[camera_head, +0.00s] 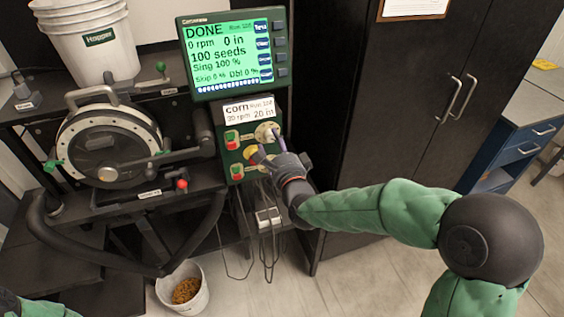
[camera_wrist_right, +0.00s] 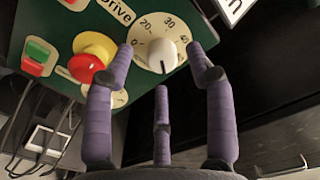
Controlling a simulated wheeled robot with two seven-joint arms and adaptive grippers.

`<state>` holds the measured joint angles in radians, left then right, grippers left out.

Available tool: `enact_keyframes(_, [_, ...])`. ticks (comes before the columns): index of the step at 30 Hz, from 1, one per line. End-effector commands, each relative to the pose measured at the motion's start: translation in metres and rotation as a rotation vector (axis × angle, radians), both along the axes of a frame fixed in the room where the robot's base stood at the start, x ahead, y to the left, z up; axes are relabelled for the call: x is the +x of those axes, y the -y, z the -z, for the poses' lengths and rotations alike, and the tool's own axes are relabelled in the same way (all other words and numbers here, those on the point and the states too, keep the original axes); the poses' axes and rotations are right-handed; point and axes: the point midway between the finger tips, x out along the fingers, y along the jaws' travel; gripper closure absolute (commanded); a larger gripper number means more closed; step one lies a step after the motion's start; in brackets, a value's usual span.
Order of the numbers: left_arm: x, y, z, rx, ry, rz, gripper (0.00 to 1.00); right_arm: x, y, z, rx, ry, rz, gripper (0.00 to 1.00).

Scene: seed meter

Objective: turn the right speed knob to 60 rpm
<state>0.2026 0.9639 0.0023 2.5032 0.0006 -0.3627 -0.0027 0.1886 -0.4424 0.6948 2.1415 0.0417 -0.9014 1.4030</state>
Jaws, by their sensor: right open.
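The white speed knob (camera_wrist_right: 162,55) sits on a cream dial with 20, 30 and 40 readable in the right wrist view. A dark line on the knob points down in that view. In the head view the dial (camera_head: 266,132) is on the green control panel, partly behind my fingers. My right gripper (camera_head: 268,146) is open in front of the panel. In the wrist view its purple fingers (camera_wrist_right: 166,52) stand on either side of the knob, with a third below; I cannot tell whether any touches it. My left gripper is out of view.
A yellow-and-red button (camera_wrist_right: 92,58) and green-and-red switches (camera_wrist_right: 35,57) are beside the dial. The screen (camera_head: 232,55) above reads DONE and 0 rpm. A card (camera_head: 249,109) reads corn, 20 rpm, 20 in. A dark cabinet (camera_head: 400,110) stands right of the panel.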

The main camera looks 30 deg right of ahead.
Motion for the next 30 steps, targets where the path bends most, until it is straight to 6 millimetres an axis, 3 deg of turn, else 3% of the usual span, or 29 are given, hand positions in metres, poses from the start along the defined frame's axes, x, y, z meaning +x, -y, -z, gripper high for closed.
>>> enact_keyframes(15, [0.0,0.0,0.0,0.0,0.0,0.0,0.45,-0.08,-0.02,0.0,0.0,-0.001,-0.002,0.45])
enact_keyframes(21, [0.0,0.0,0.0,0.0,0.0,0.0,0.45,-0.093,-0.023,0.0,0.0,-0.002,-0.002,0.45])
enact_keyframes(30, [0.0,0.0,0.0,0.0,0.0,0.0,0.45,-0.095,-0.024,0.001,0.001,-0.002,-0.003,0.45])
